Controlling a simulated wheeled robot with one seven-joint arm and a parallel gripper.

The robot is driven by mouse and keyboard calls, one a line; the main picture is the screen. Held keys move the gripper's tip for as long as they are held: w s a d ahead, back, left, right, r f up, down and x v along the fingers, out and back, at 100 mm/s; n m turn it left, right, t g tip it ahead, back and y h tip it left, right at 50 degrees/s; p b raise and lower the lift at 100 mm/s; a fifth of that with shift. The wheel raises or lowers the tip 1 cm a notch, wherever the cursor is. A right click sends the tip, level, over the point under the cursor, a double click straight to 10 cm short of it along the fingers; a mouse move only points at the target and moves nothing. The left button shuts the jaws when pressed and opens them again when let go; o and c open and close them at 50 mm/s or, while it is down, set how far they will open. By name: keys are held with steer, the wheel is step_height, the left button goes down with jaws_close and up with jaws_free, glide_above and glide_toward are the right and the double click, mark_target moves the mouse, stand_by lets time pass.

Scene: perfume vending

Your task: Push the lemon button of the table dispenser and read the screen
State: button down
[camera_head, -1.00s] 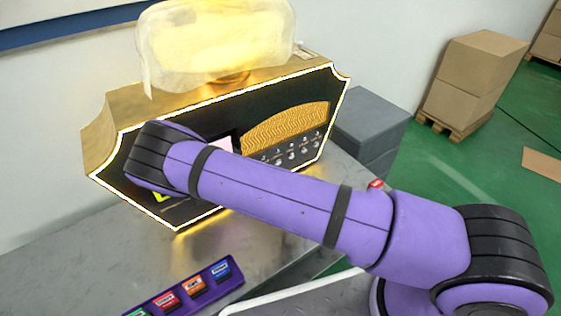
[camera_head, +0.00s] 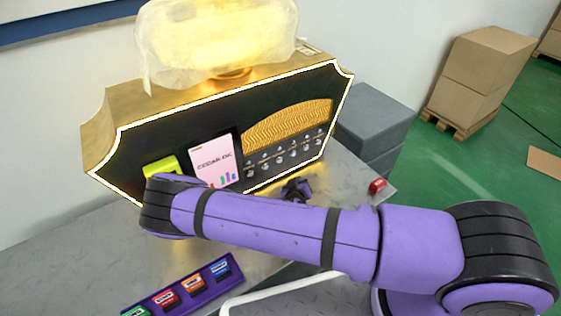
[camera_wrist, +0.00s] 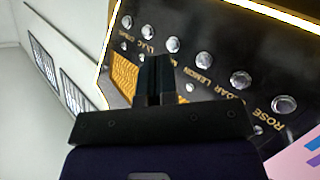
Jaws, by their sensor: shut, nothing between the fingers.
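The table dispenser (camera_head: 130,150) is a black panel with a gold body and a lit edge. Its pink screen (camera_head: 213,163) reads "CEDAR OK" above small coloured bars. Silver buttons run in a row under the gold wavy panel. In the wrist view, the lemon button (camera_wrist: 204,59) lies between the cedar button (camera_wrist: 241,79) and another whose label is partly hidden. My gripper (camera_wrist: 155,78) is shut and empty, its tips left of the lemon button in that picture; contact cannot be told. In the head view my gripper (camera_head: 297,188) is small, low in front of the panel.
A purple tray (camera_head: 170,306) with several coloured blocks lies at the front left of the grey table. A red block (camera_head: 377,186) sits at the table's right edge. Grey boxes (camera_head: 375,120) stand right of the dispenser, and cartons (camera_head: 480,80) stand on a pallet farther off.

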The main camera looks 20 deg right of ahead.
steer(key=w+a, duration=0.2)
steer(key=w, duration=0.6)
steer(key=shift+a, duration=0.3)
steer(key=shift+w, duration=0.1)
stand_by(1.8)
steer(key=shift+w+a, duration=0.15)
steer(key=shift+w, duration=0.1)
steer(key=shift+w+a, duration=0.1)
steer(key=shift+w, duration=0.35)
stand_by(1.0)
steer(key=shift+s, duration=0.15)
steer(key=shift+s+d, duration=0.2)
steer(key=shift+s, duration=0.5)
steer(key=shift+s, duration=0.1)
steer(key=shift+s+d, duration=0.25)
steer(key=shift+s, duration=0.5)
steer(key=shift+s+d, duration=0.3)
steer(key=shift+s, duration=0.45)
steer(key=shift+s+d, duration=0.25)
steer(key=shift+s, duration=0.5)
steer(key=shift+r, duration=0.1)
